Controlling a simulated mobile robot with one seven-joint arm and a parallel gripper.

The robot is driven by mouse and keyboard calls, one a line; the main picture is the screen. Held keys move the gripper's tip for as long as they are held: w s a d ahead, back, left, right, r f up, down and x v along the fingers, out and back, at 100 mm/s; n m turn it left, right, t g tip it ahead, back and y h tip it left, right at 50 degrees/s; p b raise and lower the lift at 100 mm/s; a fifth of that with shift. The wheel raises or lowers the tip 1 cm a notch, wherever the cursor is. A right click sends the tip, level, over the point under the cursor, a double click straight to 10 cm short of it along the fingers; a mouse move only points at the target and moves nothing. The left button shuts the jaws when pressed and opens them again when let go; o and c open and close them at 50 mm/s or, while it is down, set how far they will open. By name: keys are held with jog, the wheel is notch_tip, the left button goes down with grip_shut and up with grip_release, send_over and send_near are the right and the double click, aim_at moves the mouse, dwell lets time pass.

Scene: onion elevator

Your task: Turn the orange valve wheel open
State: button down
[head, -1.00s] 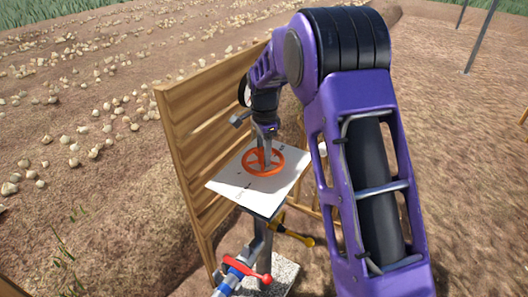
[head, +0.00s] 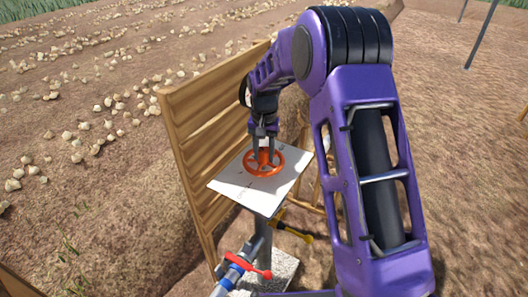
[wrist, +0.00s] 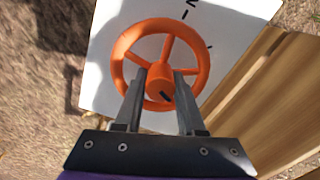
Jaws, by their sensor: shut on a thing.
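The orange valve wheel (head: 264,175) has a round rim, spokes and a central hub. It sits above a white square plate (head: 232,187) on a post. My gripper (head: 263,156) points down at the wheel's middle. In the wrist view, the fingers of my gripper (wrist: 160,76) lie on both sides of the hub of the orange valve wheel (wrist: 158,87), shut on it. A short black mark shows on the hub, and small dark marks show on the plate. Whether the valve is open cannot be told.
A wooden slatted panel (head: 208,150) stands close behind and left of the plate. Below are a pipe with a red handle (head: 250,268) and a yellow-and-black handle (head: 293,232). Bare soil with scattered onions lies beyond.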

jog(key=n+p, duration=0.1)
jog(key=n, duration=0.4)
jog(key=shift+r+n, duration=0.1)
jog(key=shift+n, duration=0.2)
jog(key=n+p, duration=0.1)
jog(key=n, duration=0.5)
jog(key=shift+a, duration=0.15)
jog(key=n+p, duration=0.1)
jog(key=n, duration=0.4)
jog(key=shift+n, duration=0.3)
jog(key=n, duration=0.5)
jog(key=shift+s+n+p, duration=0.1)
jog(key=shift+n+p, duration=0.2)
jog(key=c, duration=0.5)
grip_release()
